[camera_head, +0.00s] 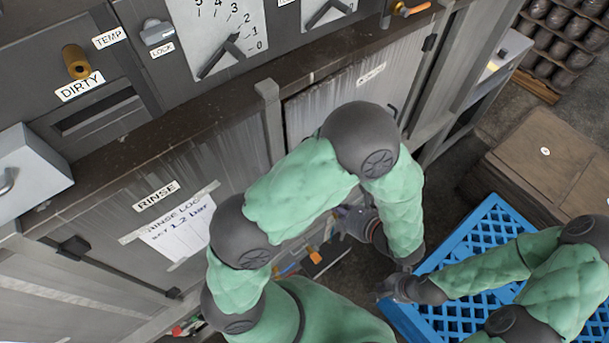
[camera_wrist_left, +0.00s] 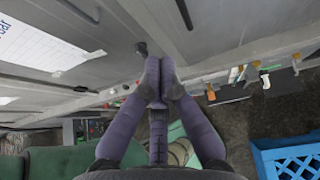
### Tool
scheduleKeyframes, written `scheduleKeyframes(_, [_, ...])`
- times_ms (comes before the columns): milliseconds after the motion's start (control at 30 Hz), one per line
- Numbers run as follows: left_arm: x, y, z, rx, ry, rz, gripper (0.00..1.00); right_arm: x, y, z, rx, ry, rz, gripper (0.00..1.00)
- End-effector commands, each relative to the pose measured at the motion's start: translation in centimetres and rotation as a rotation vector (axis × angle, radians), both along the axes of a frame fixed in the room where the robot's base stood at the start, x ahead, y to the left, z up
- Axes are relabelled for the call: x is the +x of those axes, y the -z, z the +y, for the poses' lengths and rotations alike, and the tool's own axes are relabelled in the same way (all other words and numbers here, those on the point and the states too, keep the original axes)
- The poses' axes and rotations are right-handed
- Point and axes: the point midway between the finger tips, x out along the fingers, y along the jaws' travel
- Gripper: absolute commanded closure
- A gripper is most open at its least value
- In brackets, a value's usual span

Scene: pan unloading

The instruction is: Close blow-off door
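The door with a small white label (camera_head: 371,75), too small to read surely, is a worn grey metal panel in the middle of the machine front in the head view. It looks nearly flush with its frame; I cannot tell whether a gap remains. My left gripper (camera_head: 350,222) is low in front of it, partly hidden by my own arm. In the left wrist view its two fingers (camera_wrist_left: 160,80) meet at the tips with nothing between, close to a grey panel (camera_wrist_left: 225,25). My right gripper (camera_head: 388,289) is over the blue crate's left edge; its fingers are unclear.
A blue crate (camera_head: 487,213) stands on the floor at right, beside brown boxes (camera_head: 545,150). The rinse panel (camera_head: 100,215) with a paper log is at left. Tools hang along a low rail (camera_wrist_left: 250,75). A control panel with dials (camera_head: 222,35) is above.

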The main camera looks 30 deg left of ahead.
Motion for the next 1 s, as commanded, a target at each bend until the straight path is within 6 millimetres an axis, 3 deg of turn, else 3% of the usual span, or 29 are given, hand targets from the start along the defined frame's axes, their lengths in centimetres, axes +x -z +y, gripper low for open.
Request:
scheduleKeyframes(233, [0.6, 0.7, 1.6, 0.009, 0.004, -0.002, 1.0, -0.1, -0.3, 0.0, 0.002, -0.001, 0.0, 1.0])
scheduleKeyframes(733, [2.7, 4.7, 8.2, 0.006, 0.0, 0.0, 1.0, -0.1, -1.4, 0.0, 0.002, -0.001, 0.0, 1.0])
scheduleKeyframes(1000, [3.8, 4.7, 11.1, 0.004, 0.002, -0.003, 1.0, -0.1, -2.4, 0.0, 0.001, -0.001, 0.0, 1.0])
